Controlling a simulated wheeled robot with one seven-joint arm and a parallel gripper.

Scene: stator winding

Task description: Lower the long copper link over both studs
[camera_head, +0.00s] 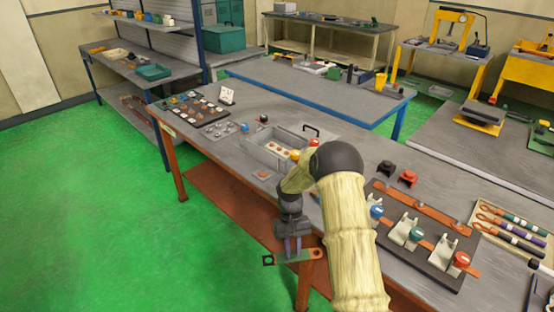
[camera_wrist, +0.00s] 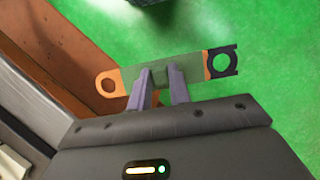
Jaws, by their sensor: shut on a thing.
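My gripper (camera_head: 293,249) is shut on the long copper link (camera_head: 309,255), which hangs off the table's front edge above the floor. In the wrist view the gripper's two fingers (camera_wrist: 158,88) pinch the link (camera_wrist: 185,68) near its middle. The link is flat, with an olive-green middle, a copper eye at the left end and a dark forked or open eye at the right end. A grey open box (camera_head: 264,155) on the table holds a row of small copper-coloured and pale round parts. I cannot make out which of these are the studs; my arm hides part of the box.
A dark board (camera_head: 440,270) with a copper bar (camera_head: 420,208), pale clamps and blue, green and red knobs lies on the table right of my arm. Black and red small parts (camera_head: 407,177) stand behind it. Left of the grey box is a dark tray (camera_head: 195,110) of small pieces.

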